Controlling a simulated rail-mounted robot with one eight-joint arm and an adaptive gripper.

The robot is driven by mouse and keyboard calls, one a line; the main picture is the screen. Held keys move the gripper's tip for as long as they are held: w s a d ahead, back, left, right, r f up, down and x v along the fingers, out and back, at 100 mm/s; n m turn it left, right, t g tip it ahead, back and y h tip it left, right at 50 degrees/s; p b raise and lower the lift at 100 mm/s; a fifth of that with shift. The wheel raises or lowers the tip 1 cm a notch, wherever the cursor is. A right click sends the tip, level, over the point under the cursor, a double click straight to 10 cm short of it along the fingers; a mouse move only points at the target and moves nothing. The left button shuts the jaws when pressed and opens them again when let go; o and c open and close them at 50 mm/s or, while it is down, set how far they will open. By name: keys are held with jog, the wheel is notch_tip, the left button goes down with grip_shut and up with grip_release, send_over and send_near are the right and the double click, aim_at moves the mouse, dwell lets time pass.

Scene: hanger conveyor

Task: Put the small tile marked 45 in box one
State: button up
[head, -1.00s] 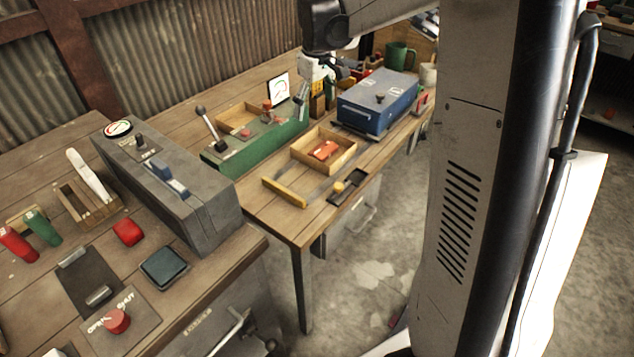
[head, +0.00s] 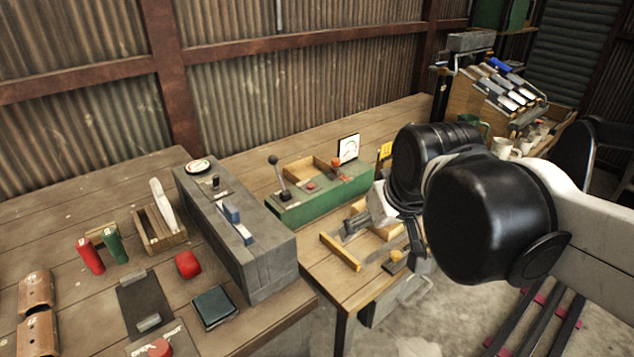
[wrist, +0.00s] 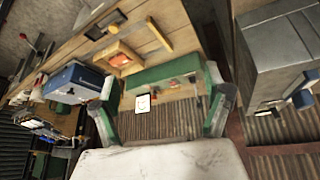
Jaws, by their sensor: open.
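I cannot make out any small tile marked 45 or any box marked one in either view. My gripper (wrist: 163,108) shows in the wrist view with its two green-and-grey fingers spread wide and nothing between them. Beyond the fingers is a green bench unit (wrist: 165,73). A small wooden tray (wrist: 104,52) with an orange-red piece (wrist: 121,59) in it lies on the table to the upper left. In the head view my black arm joints and white wrist cover much of the right bench, including most of this tray.
The green unit (head: 325,205) carries a lever, and a white dial card (head: 348,148) stands behind it. A grey control box (head: 240,225) stands on the nearer bench at the left. A blue toolbox (wrist: 75,82) is left in the wrist view. A yellow-edged bar (head: 340,252) lies near the front.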

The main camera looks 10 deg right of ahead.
jog(key=s+a+f+t, duration=0.1)
jog(key=s+f, duration=0.1)
jog(key=s, duration=0.3)
jog(key=shift+a+f+m, duration=0.35)
jog(key=shift+f+m, duration=0.05)
